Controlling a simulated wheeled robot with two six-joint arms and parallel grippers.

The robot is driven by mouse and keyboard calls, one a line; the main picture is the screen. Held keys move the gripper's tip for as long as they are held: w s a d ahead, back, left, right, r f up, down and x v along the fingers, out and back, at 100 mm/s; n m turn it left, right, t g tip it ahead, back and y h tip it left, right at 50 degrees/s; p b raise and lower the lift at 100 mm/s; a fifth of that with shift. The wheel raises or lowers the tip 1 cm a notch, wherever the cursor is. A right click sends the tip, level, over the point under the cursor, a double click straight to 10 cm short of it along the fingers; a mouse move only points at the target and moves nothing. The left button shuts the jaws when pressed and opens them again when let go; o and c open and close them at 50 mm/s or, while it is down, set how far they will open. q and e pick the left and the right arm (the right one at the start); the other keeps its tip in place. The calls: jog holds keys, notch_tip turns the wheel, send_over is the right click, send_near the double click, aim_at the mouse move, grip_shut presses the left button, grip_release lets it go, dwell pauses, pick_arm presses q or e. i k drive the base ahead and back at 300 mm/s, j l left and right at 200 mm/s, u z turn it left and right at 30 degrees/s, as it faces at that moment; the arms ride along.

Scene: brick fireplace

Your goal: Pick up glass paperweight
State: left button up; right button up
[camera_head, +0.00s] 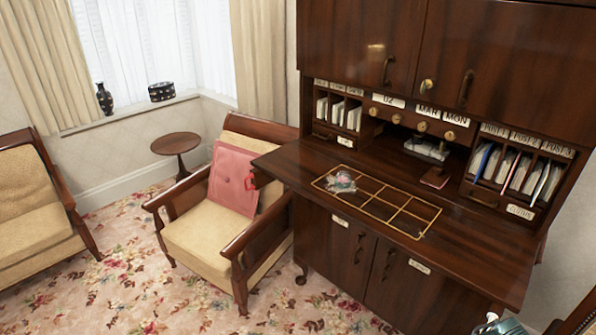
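A small clear, rounded glass object with pink and bluish tints, which looks like the glass paperweight (341,182), rests on the open writing surface of the dark wooden bureau (470,262). It lies in the upper left part of a thin brass-coloured grid (383,209) on that surface.
Pigeonholes with letters (515,172) line the bureau's back. A small dark reddish box (434,178) stands behind the grid. An armchair (205,235) with a pink cushion (233,180) is left of the bureau. Patterned carpet (130,290) lies open at lower left.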

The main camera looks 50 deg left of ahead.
aim_at(343, 180)
jog(key=j+u, duration=0.25)
jog(key=u, duration=0.15)
jog(key=j+u, duration=0.2)
jog(key=u, duration=0.25)
jog(key=i+j+u, duration=0.1)
jog(key=u, duration=0.3)
jog(key=j, duration=0.1)
